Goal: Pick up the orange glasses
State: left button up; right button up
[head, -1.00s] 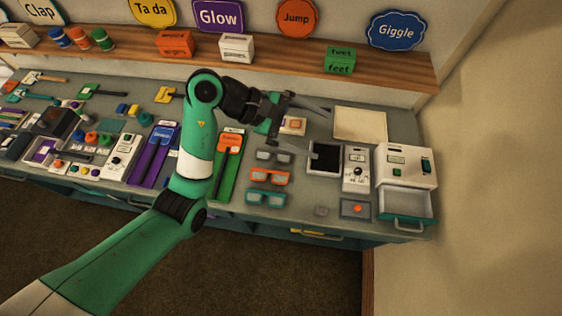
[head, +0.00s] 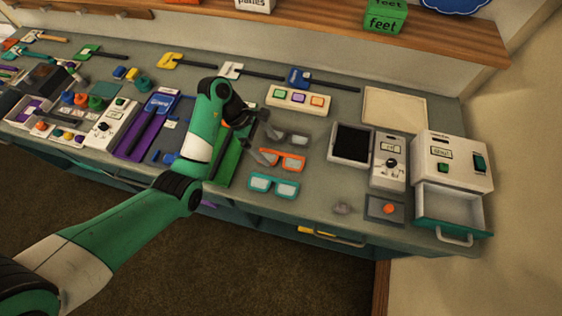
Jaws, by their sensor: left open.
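The orange glasses (head: 283,159) lie on the grey-green counter (head: 330,190), in the middle of a column of three pairs. Grey glasses (head: 290,138) lie just behind them and teal glasses (head: 273,187) just in front. My left gripper (head: 272,145) is open at the left end of the orange and grey glasses. Its grey fingers point right, one toward each pair. I cannot tell whether a finger touches the orange frame. My right gripper is not in view.
Right of the glasses stand a black-screened tray (head: 351,143), a white dial box (head: 388,165) and a white machine with an open teal drawer (head: 450,207). A button box (head: 300,98) sits behind. A green slider board lies under my left arm.

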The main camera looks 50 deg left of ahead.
aim_at(279, 159)
pick_arm(q)
jog(key=shift+w+d+f, duration=0.15)
jog(key=shift+d+f, duration=0.05)
jog(key=shift+f, duration=0.1)
jog(key=b+x, duration=0.1)
jog(key=x, duration=0.4)
jog(key=shift+a+f+b, duration=0.1)
jog(key=shift+f+b, duration=0.05)
jog(key=shift+b, duration=0.25)
jog(key=c, duration=1.4)
